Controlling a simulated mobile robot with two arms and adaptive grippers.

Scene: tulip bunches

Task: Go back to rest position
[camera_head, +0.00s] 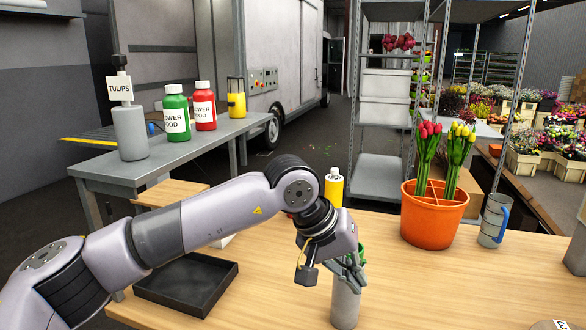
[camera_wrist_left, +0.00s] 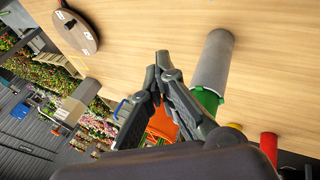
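My left arm reaches in from the left over the wooden table. The grey holder also shows there (camera_wrist_left: 214,62), beside the fingers. An orange pot (camera_head: 432,222) with red tulips (camera_head: 428,145) and yellow tulips (camera_head: 460,150) stands to the right. My right gripper is out of view.
A grey mug (camera_head: 493,222) with a blue handle stands right of the pot. A yellow bottle (camera_head: 334,188) is behind my wrist. A black tray (camera_head: 187,285) lies under my arm. A grey side table (camera_head: 160,160) carries bottles. The table's right front is mostly clear.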

